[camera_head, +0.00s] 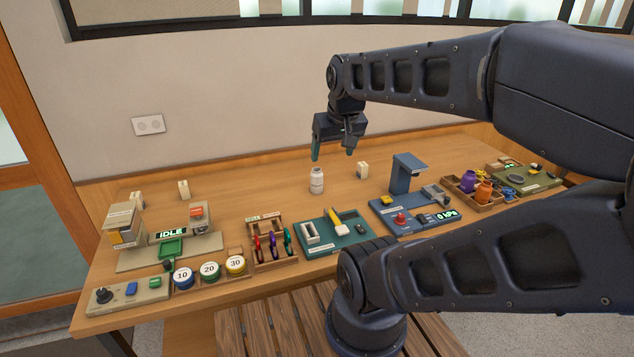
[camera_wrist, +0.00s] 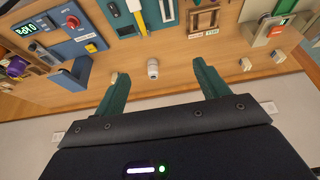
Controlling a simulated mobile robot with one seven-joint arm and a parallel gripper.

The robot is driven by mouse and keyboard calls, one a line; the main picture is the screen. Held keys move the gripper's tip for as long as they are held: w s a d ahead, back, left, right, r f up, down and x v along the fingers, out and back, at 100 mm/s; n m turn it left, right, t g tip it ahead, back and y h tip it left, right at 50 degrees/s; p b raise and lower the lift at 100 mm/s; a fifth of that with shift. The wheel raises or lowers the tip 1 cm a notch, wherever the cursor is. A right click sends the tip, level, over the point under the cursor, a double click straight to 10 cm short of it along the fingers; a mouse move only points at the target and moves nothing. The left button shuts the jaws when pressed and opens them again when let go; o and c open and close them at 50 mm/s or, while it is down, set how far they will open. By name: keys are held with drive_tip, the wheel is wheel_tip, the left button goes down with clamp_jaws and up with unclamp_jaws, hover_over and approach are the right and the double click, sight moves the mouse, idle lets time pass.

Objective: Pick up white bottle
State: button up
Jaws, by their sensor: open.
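The white bottle (camera_head: 317,181) stands upright on the wooden table, towards its back middle. It also shows in the wrist view (camera_wrist: 153,69), between and beyond the two fingers. My gripper (camera_head: 332,156) is above the bottle, apart from it, with its dark green fingers pointing down. In the wrist view my gripper (camera_wrist: 163,80) is open, with the fingers wide apart and nothing between their tips. No part of the bottle is hidden by the gripper in the head view.
A small cream block (camera_head: 362,170) stands right of the bottle. A blue stand (camera_head: 404,174) rises further right. A green tray (camera_head: 346,239) with a yellow-handled tool lies in front. A wooden rack (camera_head: 272,254) stands front left. Bare table surrounds the bottle.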

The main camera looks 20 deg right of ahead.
drive_tip(key=m+h, duration=0.2)
drive_tip(key=m, duration=0.3)
hover_over(316, 170)
drive_tip(key=s+a, duration=0.2)
drive_tip(key=s, duration=0.1)
wheel_tip(316, 170, down, 20)
drive_tip(key=shift+s+d+x, duration=0.1)
drive_tip(key=shift+x, duration=1.65)
drive_tip(key=shift+s+d+x, duration=0.1)
drive_tip(key=shift+d+x, duration=0.05)
drive_tip(key=shift+x, duration=1.6)
drive_tip(key=shift+s+d+x, duration=0.1)
drive_tip(key=shift+x, duration=1.65)
drive_tip(key=shift+c, duration=0.4)
drive_tip(key=c, duration=1.1)
